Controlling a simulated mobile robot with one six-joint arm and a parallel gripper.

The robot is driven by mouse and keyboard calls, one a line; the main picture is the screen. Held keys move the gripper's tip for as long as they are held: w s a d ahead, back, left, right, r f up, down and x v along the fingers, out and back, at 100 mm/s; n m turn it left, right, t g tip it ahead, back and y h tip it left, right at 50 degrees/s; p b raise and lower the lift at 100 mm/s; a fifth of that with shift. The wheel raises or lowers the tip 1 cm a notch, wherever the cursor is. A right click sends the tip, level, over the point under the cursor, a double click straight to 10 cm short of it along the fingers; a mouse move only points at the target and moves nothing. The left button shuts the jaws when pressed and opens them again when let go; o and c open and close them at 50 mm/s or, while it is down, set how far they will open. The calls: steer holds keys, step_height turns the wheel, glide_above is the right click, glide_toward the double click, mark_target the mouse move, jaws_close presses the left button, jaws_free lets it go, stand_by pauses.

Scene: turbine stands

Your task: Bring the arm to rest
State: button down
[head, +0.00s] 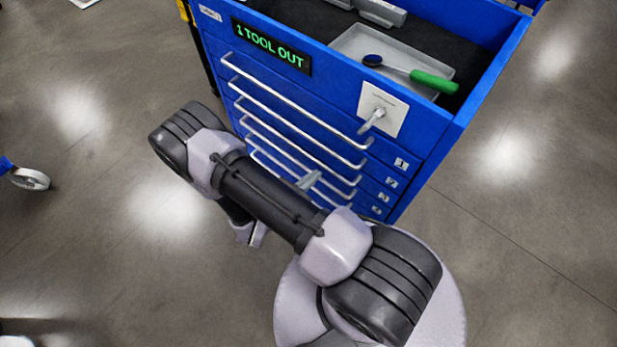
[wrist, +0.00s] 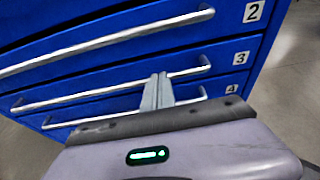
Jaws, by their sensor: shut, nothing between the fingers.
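My arm is bent in front of a blue tool cabinet (head: 400,160). In the wrist view my gripper (wrist: 158,78) has its two grey fingers together with nothing between them. They point at the cabinet's drawer fronts, over the lower handles in the picture; whether they touch a handle I cannot tell. In the head view only the gripper's fingertips (head: 309,180) show past my arm, among the lower drawer handles. The rest of the gripper is hidden behind my arm.
The cabinet's drawers look shut; their long silver handles (head: 290,107) stick out. A key (head: 374,119) sits in a white plate. On top, a grey tray (head: 350,45) holds a green-handled tool (head: 432,80). A sign (head: 270,46) reads "1 TOOL OUT". A caster wheel (head: 30,179) stands left. Floor at right is clear.

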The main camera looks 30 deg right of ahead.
steer(key=s+a+r+m+g+y, duration=0.15)
steer(key=r+m+g, duration=0.25)
steer(key=r+m, duration=0.5)
steer(key=s+r+m+g+y, duration=0.3)
steer(key=r+m, duration=0.3)
steer(key=r, duration=0.7)
steer(key=s+a+r+m+t+y, duration=0.3)
steer(key=a+r+m+t+y, duration=0.1)
steer(key=a+r, duration=0.3)
steer(key=s+a+r+m+t+y, duration=0.4)
steer(key=a+r+m+y, duration=0.3)
steer(key=r, duration=0.4)
steer(key=shift+a, duration=0.25)
steer(key=shift+s+d, duration=0.1)
steer(key=shift+d, duration=0.05)
